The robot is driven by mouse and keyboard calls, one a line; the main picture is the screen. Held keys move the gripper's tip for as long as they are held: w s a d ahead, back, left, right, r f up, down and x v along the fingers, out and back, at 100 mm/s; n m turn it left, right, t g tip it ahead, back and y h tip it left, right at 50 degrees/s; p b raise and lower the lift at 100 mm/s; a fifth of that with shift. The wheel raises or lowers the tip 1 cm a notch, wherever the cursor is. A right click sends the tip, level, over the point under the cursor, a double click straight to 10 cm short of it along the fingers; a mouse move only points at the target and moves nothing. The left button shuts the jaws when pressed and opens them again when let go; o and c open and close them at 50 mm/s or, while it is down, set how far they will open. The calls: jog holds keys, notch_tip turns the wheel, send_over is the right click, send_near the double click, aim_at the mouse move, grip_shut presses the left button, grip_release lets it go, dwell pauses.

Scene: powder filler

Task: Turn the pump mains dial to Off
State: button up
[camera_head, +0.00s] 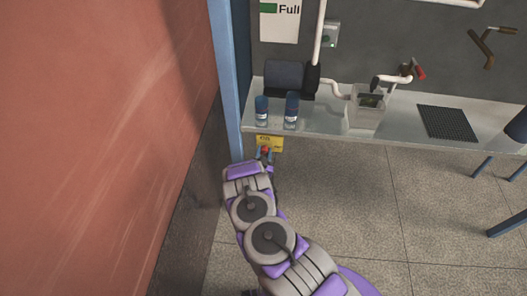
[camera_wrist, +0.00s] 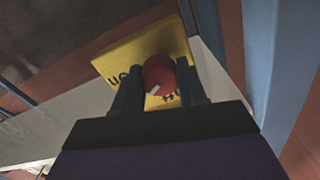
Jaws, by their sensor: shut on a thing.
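The pump mains dial is a round red knob (camera_wrist: 160,72) on a yellow plate (camera_wrist: 125,55) in the wrist view. In the head view the yellow plate (camera_head: 275,143) is at the front edge of the shelf, near its left end, with the red knob (camera_head: 265,150) at its lower left. My gripper (camera_wrist: 161,85) is shut on the red knob, one finger on each side. It also shows at the plate in the head view (camera_head: 265,155). A short white mark shows on the knob. Dark lettering on the plate is partly hidden by knob and fingers.
Two blue-labelled containers (camera_head: 291,112) stand on the shelf (camera_head: 330,125) above the plate. A blue post (camera_head: 226,80) and red wall (camera_head: 110,130) are close on the left. A clear vessel (camera_head: 367,105) and dark mat (camera_head: 447,123) are further right.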

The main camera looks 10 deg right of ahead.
jog(key=n+p, duration=0.2)
jog(key=n, duration=0.4)
jog(key=shift+r, duration=0.2)
jog(key=n, duration=0.1)
jog(key=n+p, duration=0.1)
jog(key=n, duration=0.3)
jog(key=shift+w+a, duration=0.1)
jog(key=shift+a, duration=0.15)
jog(key=shift+n, duration=0.4)
jog(key=o, duration=1.1)
jog(key=shift+a+f, duration=0.1)
jog(key=shift+c, duration=0.2)
jog(key=shift+s+f+p, duration=0.1)
jog(key=shift+s+p, duration=0.2)
jog(key=shift+s, duration=0.05)
jog(key=p+v, duration=0.1)
jog(key=v, duration=1.5)
jog(key=shift+s+a+p, duration=0.2)
jog(key=shift+s+p, duration=0.1)
jog(key=shift+p, duration=0.1)
